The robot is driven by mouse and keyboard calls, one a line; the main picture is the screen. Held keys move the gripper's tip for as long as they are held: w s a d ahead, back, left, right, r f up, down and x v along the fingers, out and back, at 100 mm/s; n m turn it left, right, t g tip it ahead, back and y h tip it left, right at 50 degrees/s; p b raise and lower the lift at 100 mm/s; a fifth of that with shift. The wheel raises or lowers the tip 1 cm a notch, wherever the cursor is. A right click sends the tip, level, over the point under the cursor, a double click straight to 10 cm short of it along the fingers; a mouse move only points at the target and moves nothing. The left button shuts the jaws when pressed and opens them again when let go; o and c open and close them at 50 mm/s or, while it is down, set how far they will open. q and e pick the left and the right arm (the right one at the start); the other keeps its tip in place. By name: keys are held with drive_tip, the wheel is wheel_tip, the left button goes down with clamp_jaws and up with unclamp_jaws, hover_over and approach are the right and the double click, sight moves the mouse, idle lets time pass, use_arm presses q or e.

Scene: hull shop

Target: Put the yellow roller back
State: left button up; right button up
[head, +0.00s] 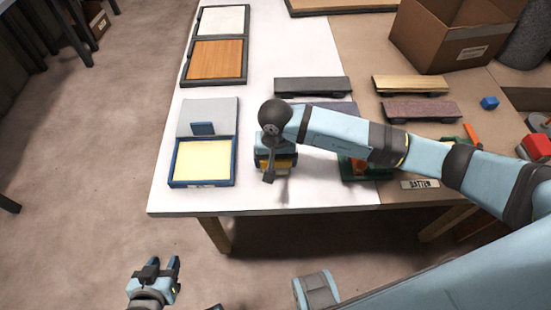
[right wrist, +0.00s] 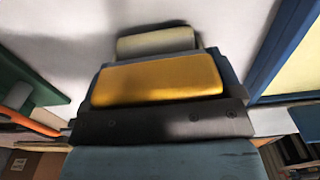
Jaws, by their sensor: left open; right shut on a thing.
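The yellow roller (right wrist: 158,78) shows across the middle of the right wrist view, with a pale, rounded piece (right wrist: 156,41) beyond it. My right gripper (head: 275,165) is shut on it over the white table (head: 300,195), near the front edge. In the head view, only a little yellow shows beneath the gripper; my wrist hides the rest. I cannot tell whether the roller touches the table. A blue-framed tray with a pale yellow inside (head: 201,161) lies just left of this gripper. My left gripper (head: 163,268) is open and empty, in front of the table over the floor.
A green holder (head: 352,171) with orange in it stands right of my right gripper, partly under my arm. Boards on low supports, such as a dark one (head: 312,86), lie behind. A cardboard box (head: 450,38) stands at the back right. The table's front left corner is bare.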

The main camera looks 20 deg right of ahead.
drive_tip(key=shift+f, duration=0.2)
drive_tip(key=shift+f, duration=0.1)
drive_tip(key=shift+f+b, duration=0.15)
drive_tip(key=shift+b, duration=0.15)
drive_tip(key=o, duration=1.2)
drive_tip(key=shift+r, duration=0.2)
drive_tip(key=shift+r+p, duration=0.25)
drive_tip(key=shift+p, duration=0.15)
wheel_tip(320, 180, up, 12)
drive_tip(key=shift+f, duration=0.2)
